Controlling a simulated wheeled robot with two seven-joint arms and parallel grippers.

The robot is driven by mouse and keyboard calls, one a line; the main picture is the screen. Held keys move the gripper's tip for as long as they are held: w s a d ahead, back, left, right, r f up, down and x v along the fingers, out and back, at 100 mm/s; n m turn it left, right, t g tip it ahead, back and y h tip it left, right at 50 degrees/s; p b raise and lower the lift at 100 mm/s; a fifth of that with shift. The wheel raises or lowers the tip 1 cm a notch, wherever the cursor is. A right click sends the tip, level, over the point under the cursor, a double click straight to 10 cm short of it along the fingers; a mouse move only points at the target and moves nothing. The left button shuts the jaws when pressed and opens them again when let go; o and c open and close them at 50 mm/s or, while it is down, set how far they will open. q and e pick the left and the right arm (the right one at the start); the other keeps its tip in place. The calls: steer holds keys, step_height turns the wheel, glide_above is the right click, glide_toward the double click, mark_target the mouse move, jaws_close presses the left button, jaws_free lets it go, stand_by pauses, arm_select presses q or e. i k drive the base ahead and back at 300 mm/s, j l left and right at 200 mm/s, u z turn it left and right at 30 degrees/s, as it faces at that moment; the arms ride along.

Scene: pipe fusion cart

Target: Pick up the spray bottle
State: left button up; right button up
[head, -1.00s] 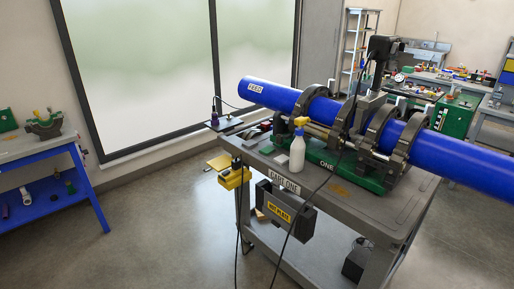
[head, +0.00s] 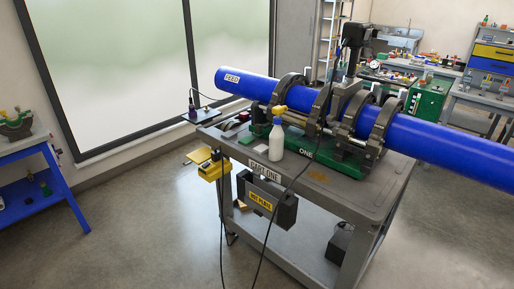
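The spray bottle (head: 277,138) is white with a yellow spray head. It stands upright on the top of the grey cart (head: 343,197), near the cart's front left part, in front of the green fusion machine base (head: 325,153). Nothing covers it. Neither of my grippers shows in the head view.
A long blue pipe (head: 430,148) lies in the machine's dark clamps, behind and above the bottle. A black cable runs down the cart front beside the hot plate holder (head: 262,203). A yellow box (head: 211,169) hangs at the cart's left. Open floor lies in front and left.

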mark_target(277, 135)
steer(key=i+j+z, duration=0.1)
steer(key=i, duration=0.4)
steer(key=i+j+z, duration=0.15)
steer(key=i, duration=0.3)
steer(key=i+j+z, duration=0.1)
steer(key=i+j, duration=0.15)
steer(key=i, duration=0.25)
